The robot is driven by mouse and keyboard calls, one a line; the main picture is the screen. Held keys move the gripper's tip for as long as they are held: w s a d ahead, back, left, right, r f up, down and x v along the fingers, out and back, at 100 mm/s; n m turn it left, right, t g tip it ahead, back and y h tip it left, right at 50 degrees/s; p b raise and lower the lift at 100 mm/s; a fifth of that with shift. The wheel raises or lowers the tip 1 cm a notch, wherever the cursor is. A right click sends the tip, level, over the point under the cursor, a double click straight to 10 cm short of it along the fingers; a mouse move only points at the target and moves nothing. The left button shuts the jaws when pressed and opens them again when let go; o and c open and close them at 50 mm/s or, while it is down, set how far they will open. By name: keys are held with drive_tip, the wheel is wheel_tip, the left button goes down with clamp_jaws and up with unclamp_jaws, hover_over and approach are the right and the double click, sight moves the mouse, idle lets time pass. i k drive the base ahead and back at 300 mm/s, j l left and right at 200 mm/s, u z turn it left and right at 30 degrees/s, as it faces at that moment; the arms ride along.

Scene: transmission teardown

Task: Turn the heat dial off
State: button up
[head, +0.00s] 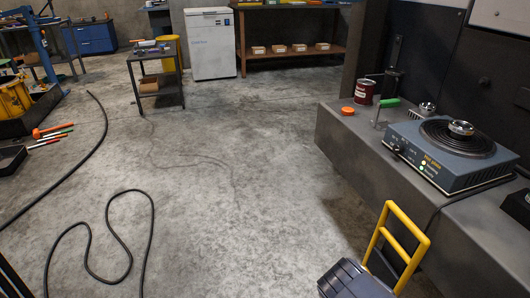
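A blue-grey hot-plate heater (448,160) sits on the grey bench (380,172) at the right of the head view. A small dark knob (397,149), which looks like the heat dial, sits at the left end of its front face. Its setting is too small to read. Yellow lettering and small lit indicators show on the same face. A metal ring-shaped part (461,129) rests on the dark round coil plate (458,138). My gripper is not in view, and nothing is seen touching the dial.
A green-handled tool (388,103), an orange lid (347,111) and a red can (365,91) stand on the bench left of the heater. A yellow-handled cart (404,240) stands before the bench. A black hose (150,225) lies on the floor; the middle floor is clear.

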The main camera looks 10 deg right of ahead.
sight(396, 149)
drive_tip(key=z, duration=1.35)
drive_tip(key=u, duration=1.35)
drive_tip(key=z, duration=1.15)
